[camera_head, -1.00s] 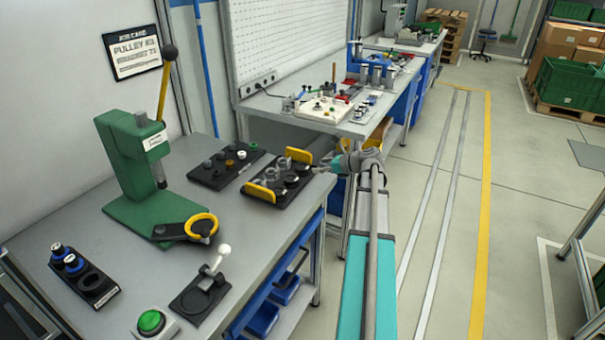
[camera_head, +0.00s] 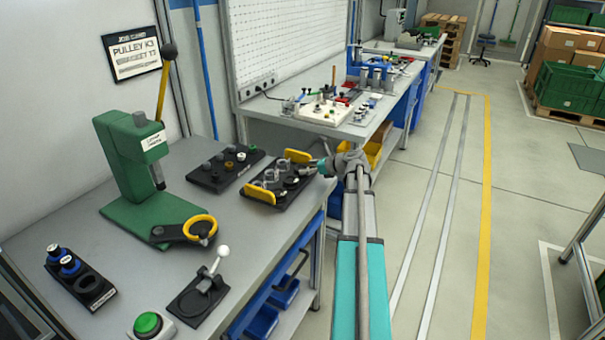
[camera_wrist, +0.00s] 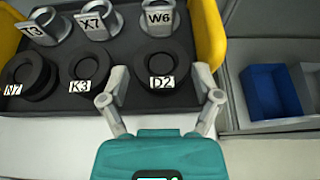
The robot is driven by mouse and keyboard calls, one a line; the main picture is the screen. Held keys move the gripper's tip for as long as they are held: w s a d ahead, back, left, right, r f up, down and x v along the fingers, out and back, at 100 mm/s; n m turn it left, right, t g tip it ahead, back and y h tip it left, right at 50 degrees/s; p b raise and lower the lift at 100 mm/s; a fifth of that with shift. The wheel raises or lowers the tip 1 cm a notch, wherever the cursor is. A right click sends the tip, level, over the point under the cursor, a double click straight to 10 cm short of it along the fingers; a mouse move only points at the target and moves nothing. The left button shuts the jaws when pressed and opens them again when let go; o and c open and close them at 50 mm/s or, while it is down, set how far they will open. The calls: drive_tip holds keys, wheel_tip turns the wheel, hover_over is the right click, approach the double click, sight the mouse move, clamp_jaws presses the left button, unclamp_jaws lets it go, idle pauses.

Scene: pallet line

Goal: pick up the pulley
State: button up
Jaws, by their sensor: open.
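The tray (camera_head: 283,203) with yellow end handles is black and holds a row of dark pulleys and a row of grey brackets. In the wrist view the dark round pulleys are N7 (camera_wrist: 28,72), K3 (camera_wrist: 88,65) and D2 (camera_wrist: 165,65). The job card (camera_head: 133,53) on the wall appears to read "PULLEY K3", with a less clear bracket line. My gripper (camera_wrist: 161,80) is open and empty. In the wrist view its fingers stand either side of D2, and K3 lies left of the left finger. Height above the tray is hard to tell.
Brackets T3 (camera_wrist: 40,25), X7 (camera_wrist: 97,22) and W6 (camera_wrist: 158,17) stand behind the pulleys. A second black tray (camera_head: 226,170) of small parts, a green press (camera_head: 130,165) and a green button (camera_head: 148,324) share the bench. Blue bins (camera_wrist: 270,90) sit right of the tray.

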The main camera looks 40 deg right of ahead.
drive_tip(key=shift+x, duration=0.9)
drive_tip(key=c, duration=0.9)
drive_tip(key=shift+r, duration=0.1)
drive_tip(key=shift+r+p, duration=1.15)
drive_tip(key=shift+r, duration=0.1)
drive_tip(key=s+r+p, duration=0.3)
drive_tip(key=s, duration=0.1)
drive_tip(key=s+r+p, duration=0.3)
drive_tip(key=s+p, duration=0.1)
drive_tip(key=s, duration=0.1)
drive_tip(key=s+r+p, duration=0.3)
drive_tip(key=s+r, duration=0.1)
drive_tip(key=s, duration=0.1)
drive_tip(key=shift+a+r, duration=0.15)
drive_tip(key=shift+a, duration=0.1)
